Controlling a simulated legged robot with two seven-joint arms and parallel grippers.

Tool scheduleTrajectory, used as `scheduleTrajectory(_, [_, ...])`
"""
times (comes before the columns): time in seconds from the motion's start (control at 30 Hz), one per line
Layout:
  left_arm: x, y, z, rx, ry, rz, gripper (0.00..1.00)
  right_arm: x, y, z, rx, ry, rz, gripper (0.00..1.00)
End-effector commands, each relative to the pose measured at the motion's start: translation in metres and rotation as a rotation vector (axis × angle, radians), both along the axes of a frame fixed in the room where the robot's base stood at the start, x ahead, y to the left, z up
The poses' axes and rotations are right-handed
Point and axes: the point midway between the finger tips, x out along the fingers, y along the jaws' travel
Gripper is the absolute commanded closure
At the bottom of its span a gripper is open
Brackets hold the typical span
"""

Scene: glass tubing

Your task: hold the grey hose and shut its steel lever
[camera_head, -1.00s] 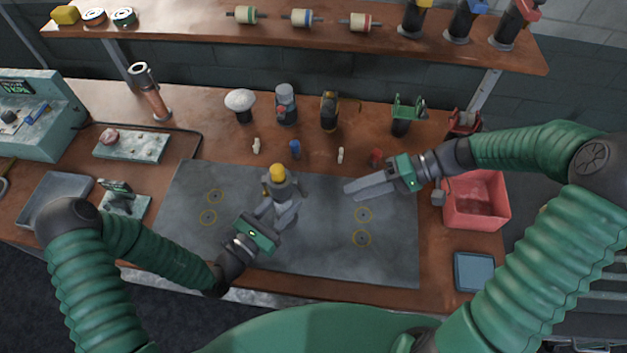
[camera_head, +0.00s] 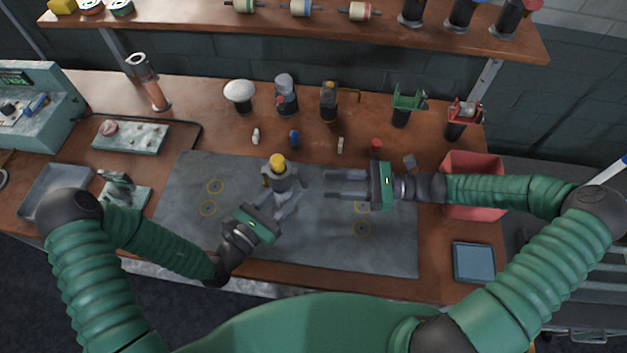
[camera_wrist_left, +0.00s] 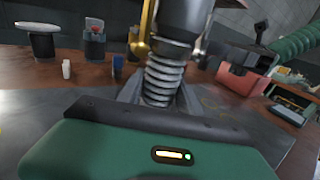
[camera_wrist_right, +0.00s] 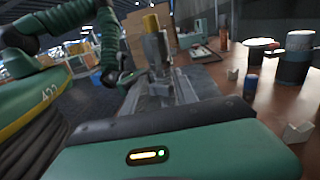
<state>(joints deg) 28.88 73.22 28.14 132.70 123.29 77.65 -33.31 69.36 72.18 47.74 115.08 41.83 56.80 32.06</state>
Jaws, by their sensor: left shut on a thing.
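The grey hose piece (camera_head: 281,180), with a yellow cap on top, stands upright over the grey mat. My left gripper (camera_head: 288,197) is shut on its lower part. In the left wrist view its ribbed grey body (camera_wrist_left: 165,78) rises between the fingers to a dark collar. Thin brass-tinted rods (camera_wrist_left: 144,30) flank the collar; I cannot tell whether one is the lever or how it stands. In the right wrist view the hose (camera_wrist_right: 156,50) is ahead of the fingers. My right gripper (camera_head: 330,184) is open and empty, just right of the hose, pointing at it.
A red bin (camera_head: 472,165) lies under my right forearm. A shelf (camera_head: 300,32) spans the back.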

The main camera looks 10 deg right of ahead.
Motion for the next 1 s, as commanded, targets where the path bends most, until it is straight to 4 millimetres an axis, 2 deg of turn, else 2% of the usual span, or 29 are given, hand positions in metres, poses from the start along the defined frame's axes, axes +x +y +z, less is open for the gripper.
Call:
scheduleTrajectory(0.1, [0.000,0.000,0.000,0.001,-0.001,0.001,1.00,0.005,0.027,0.000,0.003,0.000,0.004,0.65])
scheduleTrajectory(0.23, [0.000,0.000,0.000,0.001,-0.001,0.001,1.00,0.010,0.045,0.000,0.001,0.000,0.001,0.65])
scheduleTrajectory(0.37, [0.000,0.000,0.000,0.001,-0.001,0.001,1.00,0.012,0.052,0.000,0.000,-0.002,0.000,0.65])
scheduleTrajectory(0.57, [0.000,0.000,0.000,0.001,-0.001,0.001,1.00,0.012,0.052,0.000,-0.001,-0.002,-0.001,0.65])
scheduleTrajectory(0.83, [0.000,0.000,0.000,0.001,-0.001,0.001,1.00,0.012,0.052,0.000,-0.001,-0.002,-0.001,0.99])
scheduleTrajectory(1.0, [0.000,0.000,0.000,0.001,-0.001,0.001,1.00,0.012,0.051,0.000,-0.001,-0.002,-0.002,1.00])
